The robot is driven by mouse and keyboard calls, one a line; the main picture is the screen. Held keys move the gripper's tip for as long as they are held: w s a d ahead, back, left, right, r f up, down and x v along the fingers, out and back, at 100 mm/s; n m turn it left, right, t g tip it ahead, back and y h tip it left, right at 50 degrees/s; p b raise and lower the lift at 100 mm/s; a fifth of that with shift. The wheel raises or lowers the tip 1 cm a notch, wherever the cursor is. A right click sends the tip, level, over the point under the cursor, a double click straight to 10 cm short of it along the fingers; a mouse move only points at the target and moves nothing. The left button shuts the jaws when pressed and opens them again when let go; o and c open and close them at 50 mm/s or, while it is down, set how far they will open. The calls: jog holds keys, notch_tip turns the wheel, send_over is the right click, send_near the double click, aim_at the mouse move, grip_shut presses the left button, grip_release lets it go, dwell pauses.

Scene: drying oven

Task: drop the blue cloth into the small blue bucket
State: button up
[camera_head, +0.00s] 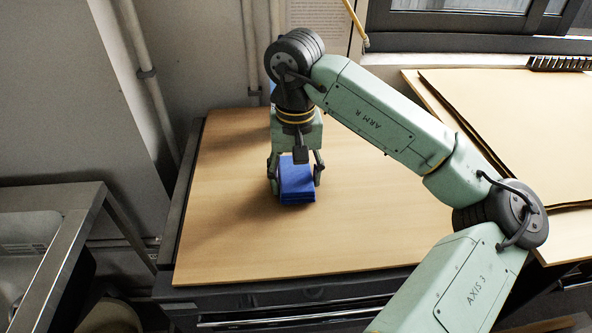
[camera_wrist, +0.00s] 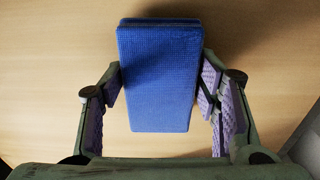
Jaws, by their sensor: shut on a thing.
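The blue cloth (camera_head: 297,184) is a folded, thick rectangular block with a woven surface. My gripper (camera_head: 295,177) points down over the wooden table top, with one finger on each side of the cloth. It is shut on the cloth, which also shows between the pads in the wrist view (camera_wrist: 158,75). I cannot tell whether the cloth touches the table or is slightly above it. I cannot make out the small blue bucket for certain. A sliver of something blue (camera_head: 272,86) shows behind my wrist, mostly hidden.
The wooden table top (camera_head: 225,230) is otherwise bare around the cloth. A metal sink (camera_head: 30,235) stands at the left, lower than the table. Large flat boards (camera_head: 520,110) lie at the right. Pipes (camera_head: 150,85) run up the wall behind. A round container (camera_head: 110,315) shows at the bottom left.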

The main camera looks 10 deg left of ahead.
jog(key=shift+f+b, duration=0.3)
jog(key=shift+b, duration=0.05)
jog(key=o, duration=1.1)
jog(key=shift+r, duration=0.1)
